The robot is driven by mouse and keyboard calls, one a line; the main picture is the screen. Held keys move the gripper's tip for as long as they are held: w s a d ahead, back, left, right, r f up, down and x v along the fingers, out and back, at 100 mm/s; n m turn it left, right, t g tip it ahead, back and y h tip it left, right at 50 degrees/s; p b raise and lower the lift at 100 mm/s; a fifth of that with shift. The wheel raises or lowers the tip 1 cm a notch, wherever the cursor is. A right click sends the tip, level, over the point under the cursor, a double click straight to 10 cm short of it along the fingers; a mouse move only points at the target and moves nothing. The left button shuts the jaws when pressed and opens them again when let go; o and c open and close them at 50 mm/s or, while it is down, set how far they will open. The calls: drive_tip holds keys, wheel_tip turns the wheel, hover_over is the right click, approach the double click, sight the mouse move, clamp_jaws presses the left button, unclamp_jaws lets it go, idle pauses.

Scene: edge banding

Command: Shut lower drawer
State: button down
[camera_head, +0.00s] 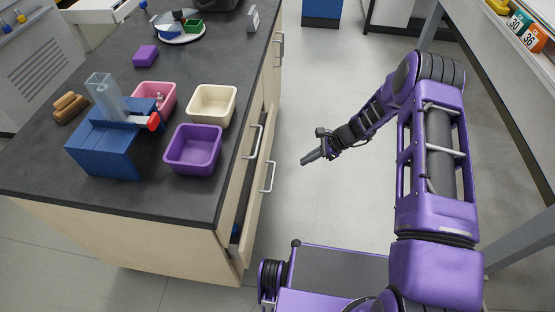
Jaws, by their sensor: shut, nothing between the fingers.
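The lower drawer (257,210) in the side of the wooden cabinet stands partly open, its front out from the cabinet side. Its metal handle (269,177) faces the aisle. A narrow dark gap with something blue inside shows between the drawer front and the cabinet. The handle above it (254,142) sits closer to the cabinet side. My gripper (303,162) is shut and empty, over the aisle to the right of the lower drawer's handle, apart from it and pointing left towards the cabinet.
The dark countertop (120,205) holds a purple bin (193,149), a cream bin (212,104), a pink bin (154,96) and a blue device (103,150) near its edge. Clear floor (310,95) lies between the cabinet and a bench (500,80) at the right.

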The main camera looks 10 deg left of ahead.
drive_tip(key=a+m+y, duration=0.1)
drive_tip(key=a+m, duration=0.1)
approach(261, 170)
wheel_tip(261, 170, down, 4)
drive_tip(key=a, duration=0.3)
drive_tip(key=shift+s+f+b, duration=0.15)
drive_tip(key=shift+f+b, duration=0.05)
drive_tip(key=shift+b, duration=0.2)
drive_tip(key=shift+a, duration=0.55)
